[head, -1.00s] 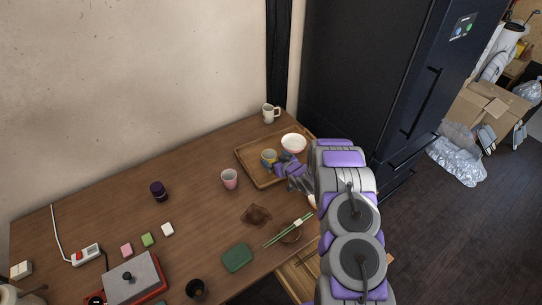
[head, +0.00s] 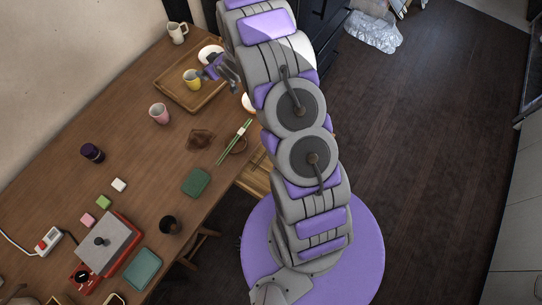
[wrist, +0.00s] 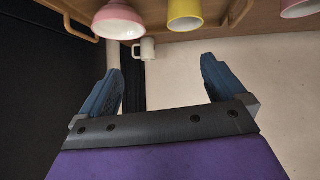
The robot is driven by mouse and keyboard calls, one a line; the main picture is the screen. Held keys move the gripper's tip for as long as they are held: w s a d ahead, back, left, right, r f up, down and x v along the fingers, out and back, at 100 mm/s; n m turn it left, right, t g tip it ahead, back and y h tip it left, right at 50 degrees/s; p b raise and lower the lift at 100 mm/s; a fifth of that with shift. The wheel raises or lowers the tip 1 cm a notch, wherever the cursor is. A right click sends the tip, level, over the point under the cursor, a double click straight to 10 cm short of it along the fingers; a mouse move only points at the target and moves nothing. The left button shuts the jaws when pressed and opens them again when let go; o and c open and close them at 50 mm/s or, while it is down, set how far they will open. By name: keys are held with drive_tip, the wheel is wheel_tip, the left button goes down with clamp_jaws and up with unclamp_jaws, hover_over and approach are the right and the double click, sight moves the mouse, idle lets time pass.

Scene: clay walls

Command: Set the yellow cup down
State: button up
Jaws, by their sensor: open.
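The yellow cup (head: 192,79) stands upright on the wooden tray (head: 168,96) at the back of the table. It also shows at the top edge of the wrist view (wrist: 185,12), beyond my fingertips and apart from them. My gripper (head: 212,70) is just right of the cup in the head view. In the wrist view my gripper (wrist: 160,72) has its two blue fingers spread, with nothing between them.
A bowl (head: 211,53), pink outside in the wrist view (wrist: 117,20), is close to my gripper. A white mug (head: 177,32) stands behind the tray. A pink cup (head: 159,113) is left of it. Green chopsticks (head: 234,141) lie nearer. Free floor (head: 430,130) is at right.

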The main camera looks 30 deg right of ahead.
drive_tip(key=s+r+m+g+h, duration=0.25)
drive_tip(key=s+r+g, duration=0.25)
drive_tip(key=s+r, duration=1.05)
drive_tip(key=s+a+r+g, duration=0.2)
drive_tip(key=s+a+r, duration=0.1)
drive_tip(key=s, duration=0.9)
drive_tip(key=s+a+r+g, duration=0.2)
drive_tip(key=s+a+r, duration=0.1)
drive_tip(key=s, duration=1)
drive_tip(key=s+a+r+g+y, duration=0.1)
drive_tip(key=s+a+r+g, duration=0.2)
drive_tip(key=s, duration=0.9)
drive_tip(key=shift+s+m, duration=0.15)
drive_tip(key=shift+m, duration=0.2)
drive_tip(key=shift+o, duration=0.2)
